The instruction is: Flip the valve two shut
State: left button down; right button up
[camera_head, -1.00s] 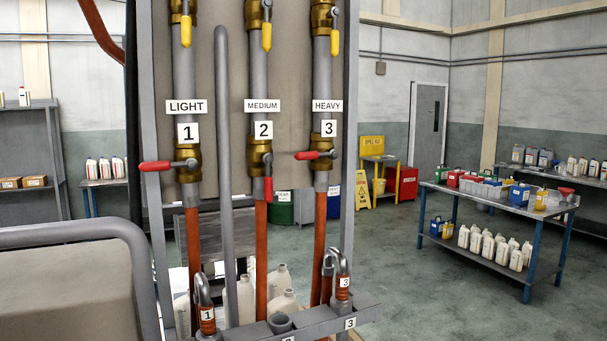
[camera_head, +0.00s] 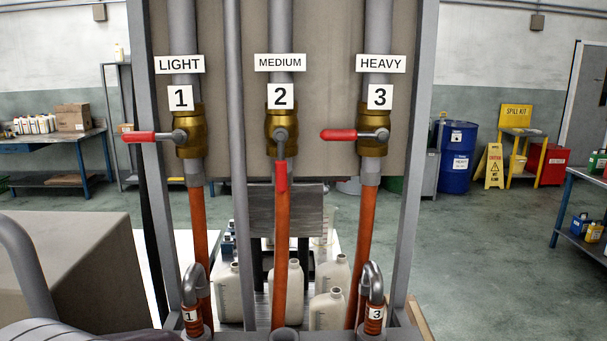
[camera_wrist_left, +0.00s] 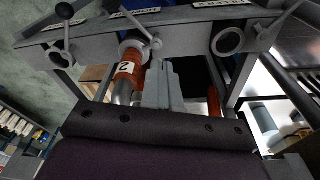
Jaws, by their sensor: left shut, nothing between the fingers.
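Valve two (camera_head: 281,135) is a brass valve under the MEDIUM label and the number 2 sign. Its red lever (camera_head: 281,175) points straight down, in line with its pipe. My left gripper (camera_wrist_left: 165,72) shows in the left wrist view, with its grey fingers together and empty. Beside it is an orange collar (camera_wrist_left: 128,72) with a 2 label. Neither gripper is clearly visible in the head view, and my right gripper is out of sight.
Valve one (camera_head: 190,135) and valve three (camera_head: 373,135) have red levers (camera_head: 140,137) pointing sideways to the left. Hooked nozzles 1 (camera_head: 192,300) and 3 (camera_head: 372,300) stand in the rack below. White jugs (camera_head: 330,308) stand behind the orange hoses.

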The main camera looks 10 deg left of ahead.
aim_at(281, 162)
pick_arm(q)
jog(key=w+d+r+m+t+p, duration=0.3)
jog(key=w+d+r+t, duration=0.15)
jog(key=w+r, duration=0.5)
jog(key=w+d+r+m+t+p, duration=0.2)
jog(key=w+d+r+t, duration=0.25)
jog(key=w+r, duration=0.5)
jog(key=w+d+r+m+t+p, duration=0.3)
jog(key=w+r+t, duration=0.3)
jog(key=r, duration=0.6)
notch_tip(281, 162, up, 8)
jog(key=d+r+y+p, duration=0.1)
jog(key=d+y, duration=0.1)
jog(key=y, duration=0.7)
jog(key=s+g+y, duration=0.5)
jog(key=s, duration=0.3)
jog(key=s+a+p+x, duration=0.1)
jog(key=p+x, duration=0.4)
jog(key=x, duration=0.8)
jog(key=shift+s+a, duration=0.15)
jog(key=shift+s, duration=0.25)
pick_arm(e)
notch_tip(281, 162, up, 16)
